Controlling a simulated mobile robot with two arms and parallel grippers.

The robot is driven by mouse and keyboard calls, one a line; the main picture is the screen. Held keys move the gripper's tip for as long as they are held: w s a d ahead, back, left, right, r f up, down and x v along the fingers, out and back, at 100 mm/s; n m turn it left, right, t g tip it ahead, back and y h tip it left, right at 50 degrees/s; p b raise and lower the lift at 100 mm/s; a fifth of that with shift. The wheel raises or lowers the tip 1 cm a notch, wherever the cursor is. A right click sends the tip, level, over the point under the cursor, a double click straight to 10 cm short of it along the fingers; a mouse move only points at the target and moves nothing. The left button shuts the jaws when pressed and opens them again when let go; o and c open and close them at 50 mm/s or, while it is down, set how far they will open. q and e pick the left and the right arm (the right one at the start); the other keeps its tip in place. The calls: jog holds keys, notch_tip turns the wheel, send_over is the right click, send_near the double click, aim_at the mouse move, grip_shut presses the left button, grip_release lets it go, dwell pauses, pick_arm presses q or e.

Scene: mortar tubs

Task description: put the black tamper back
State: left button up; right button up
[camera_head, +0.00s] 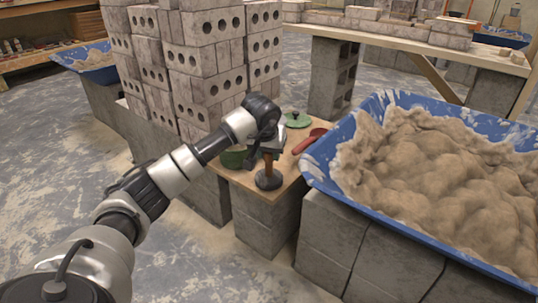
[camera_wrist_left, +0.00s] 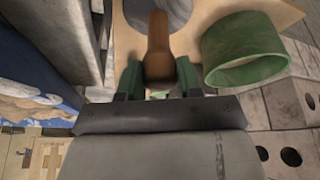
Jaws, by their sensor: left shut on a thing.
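The tamper has a brown handle and a round dark base (camera_head: 268,181). It stands upright at the front part of a small wooden board (camera_head: 245,180). My left gripper (camera_head: 264,154) is shut on its handle from above. In the left wrist view the handle (camera_wrist_left: 158,40) sits between the green-tipped fingers (camera_wrist_left: 158,72), with the grey disc (camera_wrist_left: 158,14) beyond. I cannot tell whether the base touches the board or hangs just above it. My right gripper is not in view.
A green pot (camera_wrist_left: 245,50) stands close beside the tamper, partly behind my arm in the head view. A green lid (camera_head: 298,119) and a red tool (camera_head: 309,140) lie behind. A blue mortar tub (camera_head: 345,215) is at right, stacked bricks (camera_head: 205,60) at left.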

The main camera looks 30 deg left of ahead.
pick_arm(q)
jog(key=o, duration=0.9)
